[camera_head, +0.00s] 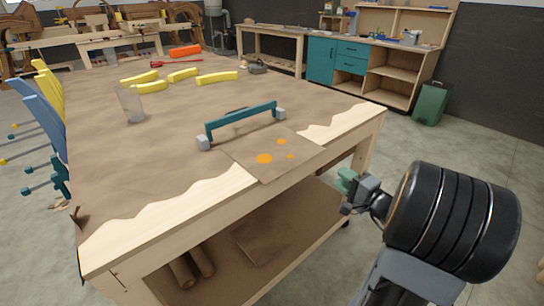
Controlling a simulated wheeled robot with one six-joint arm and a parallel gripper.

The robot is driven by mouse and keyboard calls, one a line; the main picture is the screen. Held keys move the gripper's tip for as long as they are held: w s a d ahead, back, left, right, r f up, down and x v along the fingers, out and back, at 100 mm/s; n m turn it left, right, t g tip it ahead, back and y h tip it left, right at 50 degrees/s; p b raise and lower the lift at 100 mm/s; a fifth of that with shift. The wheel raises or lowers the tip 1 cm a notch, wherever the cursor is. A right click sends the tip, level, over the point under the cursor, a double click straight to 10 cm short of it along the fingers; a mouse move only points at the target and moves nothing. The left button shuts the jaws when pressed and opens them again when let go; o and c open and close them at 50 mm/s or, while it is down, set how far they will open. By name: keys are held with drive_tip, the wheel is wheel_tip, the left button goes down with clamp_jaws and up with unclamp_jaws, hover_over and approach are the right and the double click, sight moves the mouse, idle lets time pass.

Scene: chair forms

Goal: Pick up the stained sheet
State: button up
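The stained sheet (272,151) is a flat brown piece with several orange spots. It lies on the workbench (130,190) near its front edge, and its near corner reaches out over the edge. A teal bar with grey end blocks (240,122) sits at the sheet's far side; I cannot tell whether it rests on the sheet. My gripper (346,183) shows small green fingertips at the lower right, beyond the bench's front edge. It is apart from the sheet, to its right and lower. I cannot make out the gap between its fingers.
Several yellow curved pieces (217,78), a clear cup (131,104) and an orange object (185,51) are farther back on the bench. The lower shelf holds rolls (190,267) and a brown sheet (263,241). A green bin (431,103) stands right.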

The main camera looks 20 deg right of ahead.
drive_tip(key=x, duration=1.2)
drive_tip(key=shift+w+p, duration=0.15)
drive_tip(key=shift+p, duration=0.25)
drive_tip(key=shift+c, duration=0.2)
clamp_jaws()
